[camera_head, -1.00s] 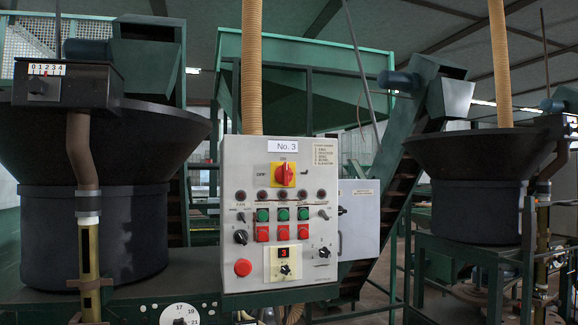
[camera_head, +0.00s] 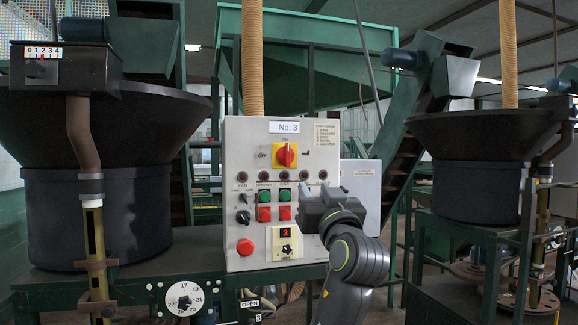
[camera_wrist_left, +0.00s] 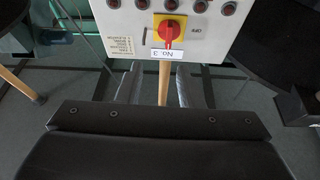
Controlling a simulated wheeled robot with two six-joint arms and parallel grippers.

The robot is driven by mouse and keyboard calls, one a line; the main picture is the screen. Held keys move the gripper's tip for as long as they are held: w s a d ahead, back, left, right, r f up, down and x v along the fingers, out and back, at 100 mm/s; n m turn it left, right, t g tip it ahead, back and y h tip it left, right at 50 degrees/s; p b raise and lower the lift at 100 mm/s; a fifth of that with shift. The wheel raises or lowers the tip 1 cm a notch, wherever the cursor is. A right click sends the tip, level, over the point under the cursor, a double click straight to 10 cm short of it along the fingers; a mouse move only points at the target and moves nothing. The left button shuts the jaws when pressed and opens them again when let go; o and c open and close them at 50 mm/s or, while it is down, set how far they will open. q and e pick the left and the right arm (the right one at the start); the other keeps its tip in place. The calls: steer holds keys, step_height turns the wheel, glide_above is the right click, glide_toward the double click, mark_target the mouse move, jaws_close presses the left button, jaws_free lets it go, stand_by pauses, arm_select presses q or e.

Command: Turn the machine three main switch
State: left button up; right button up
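The machine three control panel (camera_head: 240,155) is a grey box labelled "No. 3" (camera_head: 284,127). Its main switch is a red rotary knob (camera_head: 286,154) on a yellow plate, near the panel's top middle. The knob's handle stands roughly upright. My left gripper (camera_head: 322,205) is in front of the panel's lower right side, below and right of the switch and apart from it. The left wrist view shows the panel upside down, with the red knob (camera_wrist_left: 169,30) beyond the two spread fingers (camera_wrist_left: 157,80). Nothing is between them. My right gripper is not visible.
Green and red buttons (camera_head: 265,197) and a red round button (camera_head: 245,246) sit below the switch. My left arm covers the panel's lower right controls. Dark hoppers (camera_head: 100,210) (camera_head: 470,180) stand on both sides. A corrugated hose (camera_head: 253,60) rises behind the panel.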

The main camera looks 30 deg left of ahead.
arm_select(q)
step_height(320, 180, up, 2)
steer(key=s+n, duration=0.1)
steer(key=y+p, duration=0.1)
steer(key=p, duration=0.6)
glide_toward(289, 147)
steer(key=shift+g, duration=0.3)
steer(key=x, duration=0.8)
steer(key=shift+r, duration=0.35)
steer(key=shift+w+a+r+p, duration=0.15)
steer(key=shift+w+a+p, duration=0.2)
steer(key=shift+a, duration=0.1)
jaws_close()
